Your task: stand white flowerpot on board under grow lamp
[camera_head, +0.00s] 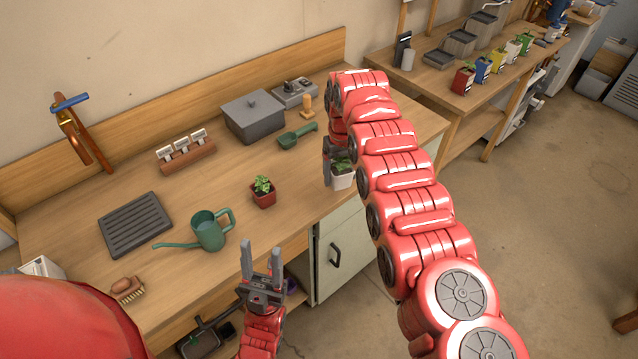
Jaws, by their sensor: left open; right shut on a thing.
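The white flowerpot (343,182) with a green plant is near the front edge of the wooden bench, to the right. My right gripper (331,170) is shut on it, and my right arm partly hides both. I cannot tell whether the pot touches the bench. My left gripper (262,262) is open and empty, fingers pointing up in the picture, in front of the bench edge. A dark grey slatted board (136,225) lies on the left of the bench; I cannot tell if it is the task's board. I cannot clearly make out a grow lamp.
A second table (457,88) at the back right holds several coloured pots and grey trays.

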